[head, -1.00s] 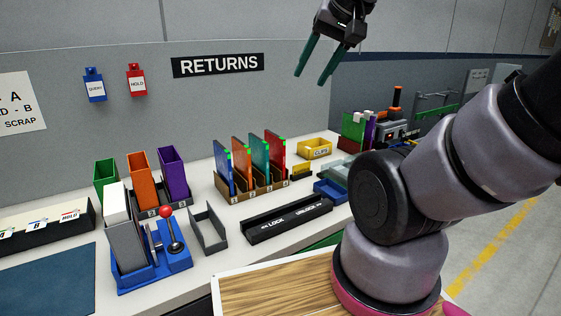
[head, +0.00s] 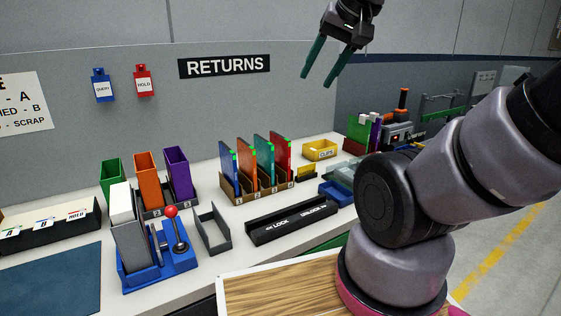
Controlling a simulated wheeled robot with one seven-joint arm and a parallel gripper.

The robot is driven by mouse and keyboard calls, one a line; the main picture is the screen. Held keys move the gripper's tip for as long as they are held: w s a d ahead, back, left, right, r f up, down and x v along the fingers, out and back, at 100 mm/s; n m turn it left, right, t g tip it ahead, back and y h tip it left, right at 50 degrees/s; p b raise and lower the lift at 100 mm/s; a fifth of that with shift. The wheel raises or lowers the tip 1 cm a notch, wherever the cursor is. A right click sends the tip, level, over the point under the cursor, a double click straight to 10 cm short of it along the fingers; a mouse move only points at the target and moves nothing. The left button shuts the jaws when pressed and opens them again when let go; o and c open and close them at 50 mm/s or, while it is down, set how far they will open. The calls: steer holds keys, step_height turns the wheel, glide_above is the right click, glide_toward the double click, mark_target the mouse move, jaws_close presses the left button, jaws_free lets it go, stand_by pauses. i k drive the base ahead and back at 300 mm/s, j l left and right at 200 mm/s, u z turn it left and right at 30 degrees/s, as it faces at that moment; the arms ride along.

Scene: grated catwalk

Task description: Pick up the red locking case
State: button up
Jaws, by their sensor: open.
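Several thin upright cases stand in a numbered brown rack (head: 253,195) on the white counter: a blue case (head: 228,165), an orange case (head: 247,165), a teal case (head: 263,160) and, at the right end, the red locking case (head: 282,155). Each has green marks near its top edge. My gripper (head: 321,73) is in the air at the top, above and to the right of the rack. Its two green fingers are apart with nothing between them. It is clear of the red case.
A black lock/unlock bar (head: 292,221) lies in front of the rack, with a grey open tray (head: 213,228) to its left. A blue stand with a red-knobbed lever (head: 180,240) and colored bins (head: 147,180) stand left. Yellow (head: 320,150) and blue bins (head: 337,192) are right.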

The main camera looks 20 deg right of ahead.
mark_target(282, 145)
steer(key=i+l+u, duration=0.25)
steer(key=l, duration=0.5)
steer(key=l+u, duration=0.25)
steer(key=l, duration=0.5)
